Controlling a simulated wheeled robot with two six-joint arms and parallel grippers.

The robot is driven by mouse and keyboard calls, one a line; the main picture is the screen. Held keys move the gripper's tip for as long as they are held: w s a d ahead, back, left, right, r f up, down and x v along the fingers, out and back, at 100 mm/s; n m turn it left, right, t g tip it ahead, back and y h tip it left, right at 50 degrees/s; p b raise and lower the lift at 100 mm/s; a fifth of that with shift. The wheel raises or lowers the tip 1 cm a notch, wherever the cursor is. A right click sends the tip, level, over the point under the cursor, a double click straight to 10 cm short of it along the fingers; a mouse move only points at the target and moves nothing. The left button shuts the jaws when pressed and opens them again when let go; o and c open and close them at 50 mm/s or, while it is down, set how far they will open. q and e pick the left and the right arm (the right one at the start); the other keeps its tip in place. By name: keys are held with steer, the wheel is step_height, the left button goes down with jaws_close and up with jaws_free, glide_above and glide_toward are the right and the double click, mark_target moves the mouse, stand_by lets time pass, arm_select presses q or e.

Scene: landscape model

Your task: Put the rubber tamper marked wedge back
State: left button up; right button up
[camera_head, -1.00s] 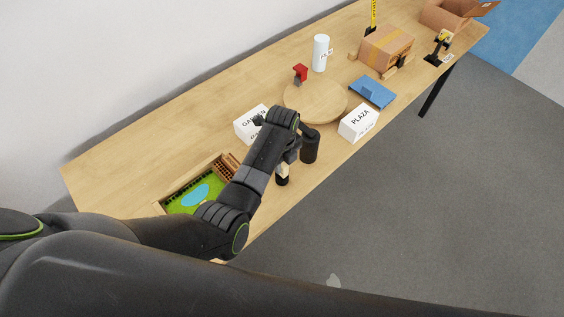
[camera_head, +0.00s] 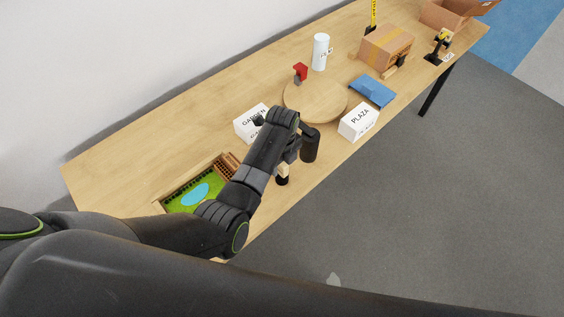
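A tamper-like tool (camera_head: 283,180) with a pale wooden handle and a black foot is at the table's front edge side, right of the landscape tray. Any mark on it is too small to read. My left gripper (camera_head: 286,162) is over its upper part, largely hidden by my own arm. I cannot tell whether its fingers are open or shut on the handle, or whether the foot touches the table. Another black-footed tool (camera_head: 438,48) with a yellow part stands at the table's far right end. My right gripper is not in view.
A landscape tray (camera_head: 158,206) with green ground and a blue pond lies left of my arm. White blocks marked GARDEN (camera_head: 245,124) and PLAZA (camera_head: 358,123) flank a round wooden board (camera_head: 316,100). A blue item (camera_head: 372,91), white cylinder (camera_head: 320,52) and cardboard box (camera_head: 385,46) stand beyond.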

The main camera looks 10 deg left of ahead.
arm_select(q)
steer(key=shift+r, duration=0.1)
step_height(320, 180, up, 17)
steer(key=p, duration=0.4)
steer(key=shift+s, duration=0.1)
stand_by(0.4)
